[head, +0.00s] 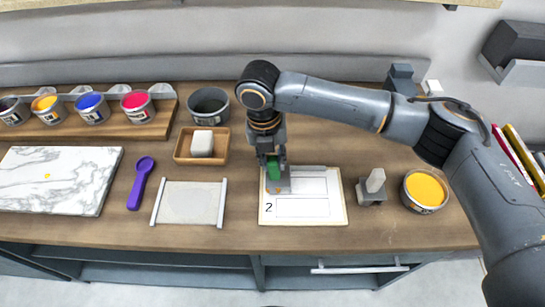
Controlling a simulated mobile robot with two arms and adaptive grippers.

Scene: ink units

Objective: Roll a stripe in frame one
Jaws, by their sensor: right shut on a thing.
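The white sheet (335,215) lies on the wooden worktop, with two outlined frames one above the other. The lower frame (303,208) has a "2" at its left and looks empty. The upper frame (312,186) also shows no ink in its visible part; its left end and label are hidden by my right gripper and the tool. My right gripper (271,156) points down over the sheet's upper left and is shut on a green-handled roller (274,167). The roller's lower end is grey; whether it touches the sheet I cannot tell. My left gripper is out of view.
Left are a white tray (190,203), purple spoon (141,183), marble slab (55,180) and wooden box (180,158) with a white block. Ink tins stand behind, a dark bowl (208,104) too. Right are a stamp-like block (373,188) and yellow tin (424,190).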

